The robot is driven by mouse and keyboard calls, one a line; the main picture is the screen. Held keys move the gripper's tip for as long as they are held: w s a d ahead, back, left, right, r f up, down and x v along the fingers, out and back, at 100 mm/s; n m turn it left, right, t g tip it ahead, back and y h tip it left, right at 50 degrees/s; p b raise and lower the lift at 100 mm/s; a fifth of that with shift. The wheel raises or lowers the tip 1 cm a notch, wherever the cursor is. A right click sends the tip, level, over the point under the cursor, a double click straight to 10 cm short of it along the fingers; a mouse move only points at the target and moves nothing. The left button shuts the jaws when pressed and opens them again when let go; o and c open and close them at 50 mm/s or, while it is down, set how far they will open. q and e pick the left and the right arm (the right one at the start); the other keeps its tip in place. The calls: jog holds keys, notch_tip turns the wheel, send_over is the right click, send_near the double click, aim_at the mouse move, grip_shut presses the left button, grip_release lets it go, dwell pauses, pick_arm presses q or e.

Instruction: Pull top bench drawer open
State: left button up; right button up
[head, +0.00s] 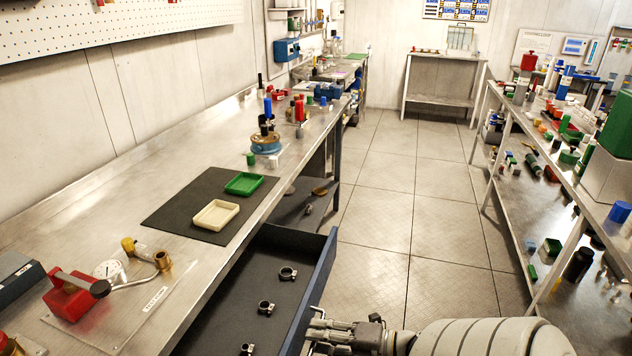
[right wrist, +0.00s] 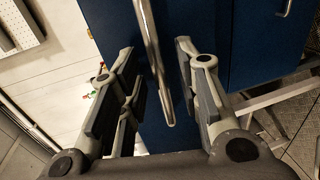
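The top bench drawer (head: 325,262) is blue with a dark lining and stands pulled out from under the steel bench. Several small black ring clamps (head: 288,273) lie in it. My right gripper (head: 316,332) is at the drawer's front, low in the head view. In the right wrist view, my right gripper (right wrist: 160,85) has its fingers spread on either side of a metal bar handle (right wrist: 153,55), with gaps showing. The blue drawer front (right wrist: 205,25) is behind the handle. My left gripper is not in view.
The steel bench (head: 120,205) carries a dark mat (head: 165,218) with a green tray (head: 244,183) and a cream tray (head: 215,215). A red gauge device (head: 72,297) is at its near end. The tiled floor (head: 385,200) between the benches is clear. A loaded rack (head: 515,205) stands right.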

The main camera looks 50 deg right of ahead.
jog(key=v, duration=1)
jog(key=shift+s, duration=0.35)
jog(key=s+a+f+m+g+h, duration=0.15)
jog(key=f+m+h, duration=0.4)
jog(key=f, duration=0.95)
jog(key=s+a+f+m+g+h, duration=0.1)
jog(key=s+f+m+g+h, duration=0.15)
jog(key=f+m, duration=0.9)
jog(key=s+a+f+m+g+y, duration=0.1)
jog(key=s+a+f+g, duration=0.3)
jog(key=s+a+f, duration=0.3)
jog(key=s+a+f+m+g+y, duration=0.1)
jog(key=s+a+f+g, duration=0.4)
jog(key=a+f, duration=0.5)
jog(key=shift+s+f+m, duration=0.5)
jog(key=shift+s+f, duration=0.15)
jog(key=shift+s, duration=0.3)
